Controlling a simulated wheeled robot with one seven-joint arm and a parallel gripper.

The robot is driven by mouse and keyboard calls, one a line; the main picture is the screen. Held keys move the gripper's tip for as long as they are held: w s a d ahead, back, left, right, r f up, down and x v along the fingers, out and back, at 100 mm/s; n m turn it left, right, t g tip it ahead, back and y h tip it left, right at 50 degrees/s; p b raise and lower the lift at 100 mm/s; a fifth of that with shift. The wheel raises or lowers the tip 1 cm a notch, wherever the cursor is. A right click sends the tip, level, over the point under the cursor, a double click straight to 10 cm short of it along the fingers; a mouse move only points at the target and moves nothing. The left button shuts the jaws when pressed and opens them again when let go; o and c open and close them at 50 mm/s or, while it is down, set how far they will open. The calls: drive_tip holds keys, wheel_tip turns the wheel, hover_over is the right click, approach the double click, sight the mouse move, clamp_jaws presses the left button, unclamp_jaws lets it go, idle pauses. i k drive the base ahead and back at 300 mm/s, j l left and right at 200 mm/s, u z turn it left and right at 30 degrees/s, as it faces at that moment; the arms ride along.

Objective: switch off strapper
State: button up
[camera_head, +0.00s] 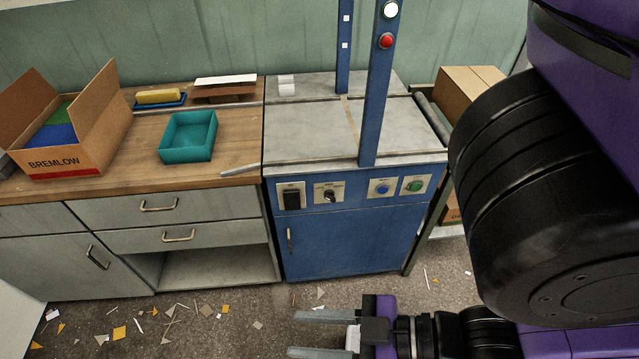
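The strapper is a blue cabinet (345,245) with a grey top (310,130) and a blue arch over it. Its front panel carries a black rocker switch (291,198) at the left, a black rotary knob (329,195), a blue button (382,187) and a green button (414,185). On the arch post are a lit white lamp (390,9) and a red button or lamp (386,41). My gripper (322,334) is at the bottom of the picture, in front of and below the panel, fingers pointing left. Its two grey fingers are apart with nothing between them.
A wooden bench (120,190) on the left holds an open BREMLOW carton (68,160), a teal tray (188,150) and a sponge on a blue dish (160,97). Cartons (470,82) stand behind at right. Scraps litter the floor. My black and purple arm covers the right side.

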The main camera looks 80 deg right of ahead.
sight(293, 200)
drive_tip(key=z, duration=1.2)
drive_tip(key=k+j+u, duration=0.4)
drive_tip(key=i, duration=0.1)
